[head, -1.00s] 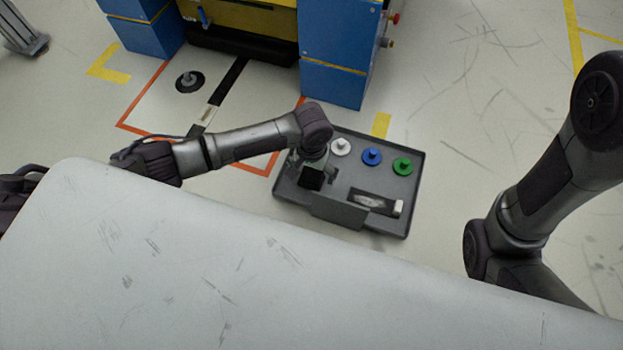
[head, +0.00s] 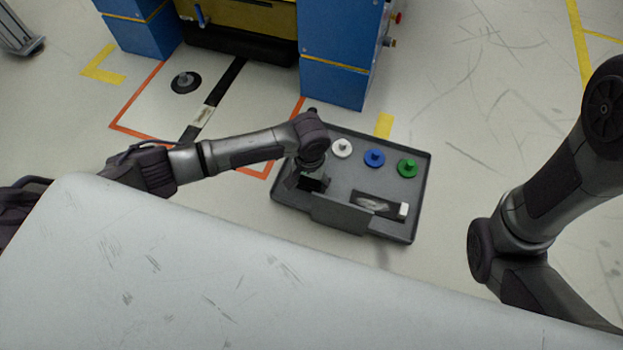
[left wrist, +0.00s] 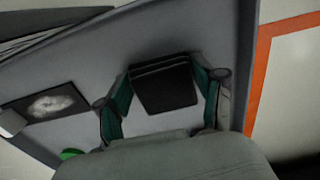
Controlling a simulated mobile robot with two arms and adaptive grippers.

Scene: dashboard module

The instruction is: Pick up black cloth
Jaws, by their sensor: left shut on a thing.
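The black cloth (left wrist: 165,87) is a folded dark stack in the left wrist view, between the green-padded fingers of my left gripper (left wrist: 160,98). The gripper is shut on it. In the head view the cloth (head: 318,183) shows as a small black patch at the left end of a grey tray (head: 338,216), partly hidden by my left gripper (head: 310,180). I cannot tell whether the cloth still touches the tray floor. My right arm is at the right of the head view, but its gripper is out of view.
The tray also holds a white knob (head: 342,148), a blue knob (head: 374,158), a green knob (head: 407,168) and a slot with a picture-like inlay (head: 375,204). A pale surface (head: 200,270) fills the foreground. A blue and yellow machine (head: 335,50) stands behind.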

